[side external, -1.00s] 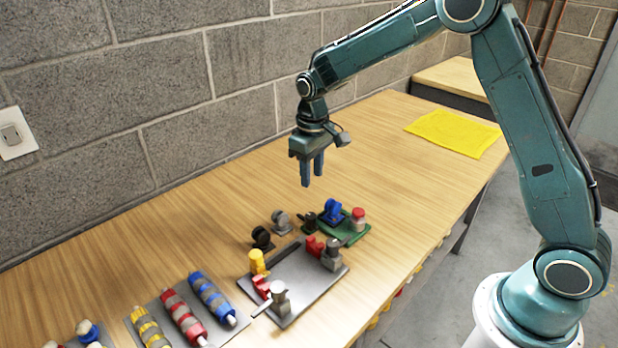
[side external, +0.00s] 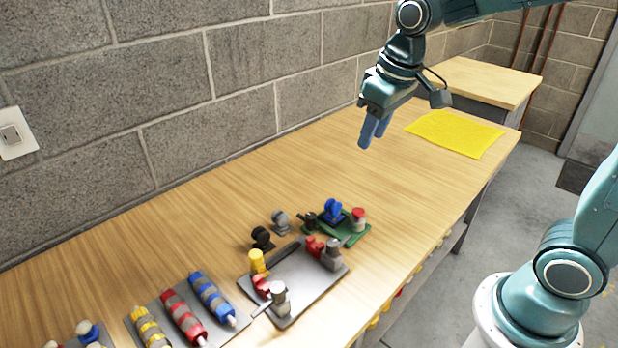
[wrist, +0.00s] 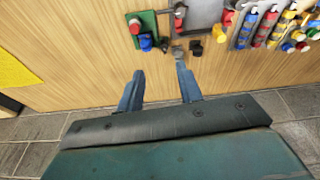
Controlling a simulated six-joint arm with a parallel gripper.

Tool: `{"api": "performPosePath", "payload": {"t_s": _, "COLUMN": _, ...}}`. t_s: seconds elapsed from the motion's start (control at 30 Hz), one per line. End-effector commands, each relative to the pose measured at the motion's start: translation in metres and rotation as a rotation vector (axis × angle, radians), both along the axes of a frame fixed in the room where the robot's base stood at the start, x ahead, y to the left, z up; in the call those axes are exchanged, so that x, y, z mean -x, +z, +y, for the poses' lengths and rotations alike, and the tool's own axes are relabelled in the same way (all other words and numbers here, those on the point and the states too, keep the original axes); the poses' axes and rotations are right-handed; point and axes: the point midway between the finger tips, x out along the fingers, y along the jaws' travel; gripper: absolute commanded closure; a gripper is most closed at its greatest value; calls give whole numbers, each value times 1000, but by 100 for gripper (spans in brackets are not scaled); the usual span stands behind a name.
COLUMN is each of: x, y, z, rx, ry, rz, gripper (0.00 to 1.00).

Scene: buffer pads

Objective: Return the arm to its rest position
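My gripper (side external: 373,133) is in the air above the bench, left of the yellow cloth and well clear of the parts below. In the wrist view my gripper (wrist: 158,78) shows its two blue fingers apart with nothing between them, so it is open and empty. My arm reaches in from the upper right in the side view. Part of it is cut off by the top edge of the picture.
A grey tray (side external: 300,285) with red, yellow and grey parts lies on the bench. A green plate (side external: 350,236) with a blue part is beside it. Striped rollers (side external: 183,318) lie front left. A yellow cloth (side external: 455,133) lies back right. A block wall (side external: 150,90) stands behind.

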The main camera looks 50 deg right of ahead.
Motion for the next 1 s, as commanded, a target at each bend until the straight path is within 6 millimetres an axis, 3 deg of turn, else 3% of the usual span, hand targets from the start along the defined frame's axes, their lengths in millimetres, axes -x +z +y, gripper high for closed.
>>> {"api": "performPosePath", "payload": {"t_s": 0.33, "x": 68, "y": 23, "z": -2, "rx": -9, "ry": -32, "rz": -97, "gripper": 64}}
{"api": "performPosePath", "payload": {"t_s": 0.7, "x": 135, "y": 23, "z": -3, "rx": -20, "ry": -65, "rz": -194, "gripper": 64}}
{"api": "performPosePath", "payload": {"t_s": 1.0, "x": 164, "y": 16, "z": -4, "rx": -27, "ry": -81, "rz": -239, "gripper": 64}}
